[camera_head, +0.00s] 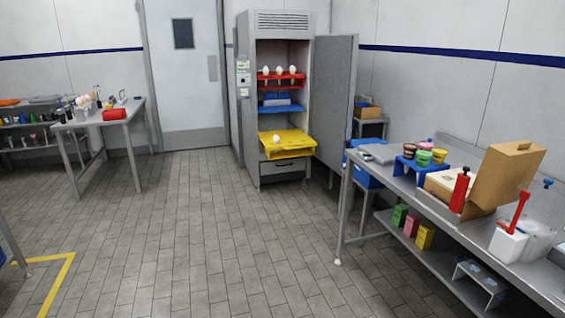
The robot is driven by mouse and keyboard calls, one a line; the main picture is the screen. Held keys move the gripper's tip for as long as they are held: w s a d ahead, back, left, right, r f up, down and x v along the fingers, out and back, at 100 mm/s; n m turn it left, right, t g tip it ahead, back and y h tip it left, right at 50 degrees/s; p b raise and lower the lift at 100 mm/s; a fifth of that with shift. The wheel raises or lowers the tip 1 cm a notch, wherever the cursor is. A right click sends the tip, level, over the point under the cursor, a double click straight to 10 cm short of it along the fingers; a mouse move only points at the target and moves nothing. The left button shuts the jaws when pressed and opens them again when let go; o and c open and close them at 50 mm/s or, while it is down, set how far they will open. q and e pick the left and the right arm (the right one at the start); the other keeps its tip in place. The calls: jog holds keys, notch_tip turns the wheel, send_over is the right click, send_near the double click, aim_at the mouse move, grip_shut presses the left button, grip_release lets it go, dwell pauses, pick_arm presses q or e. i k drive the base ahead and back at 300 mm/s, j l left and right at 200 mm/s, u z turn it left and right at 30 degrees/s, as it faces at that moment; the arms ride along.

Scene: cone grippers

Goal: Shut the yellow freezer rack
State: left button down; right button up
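The yellow freezer rack (291,151) is pulled partly out of the open grey freezer (273,24) at the back of the room. It sticks out past the front of the cabinet. A small white item (277,140) rests on it. The freezer door (336,95) stands wide open to the right. A red rack (272,85) with several white-topped cones and a blue rack (272,107) are above the yellow one, inside the cabinet. Neither of my grippers is in view.
A steel counter (389,187) with an open cardboard box (500,180), cups and red-handled tools runs along the right. A table (98,121) with a red roll stands at the left. The tiled floor (195,235) up to the freezer is clear.

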aim_at(286, 144)
jog(key=i, duration=3.1)
jog(key=i+z, duration=0.15)
jog(key=i, duration=0.5)
jog(key=i+j, duration=0.2)
jog(key=i, duration=0.5)
jog(key=l+z, duration=0.05)
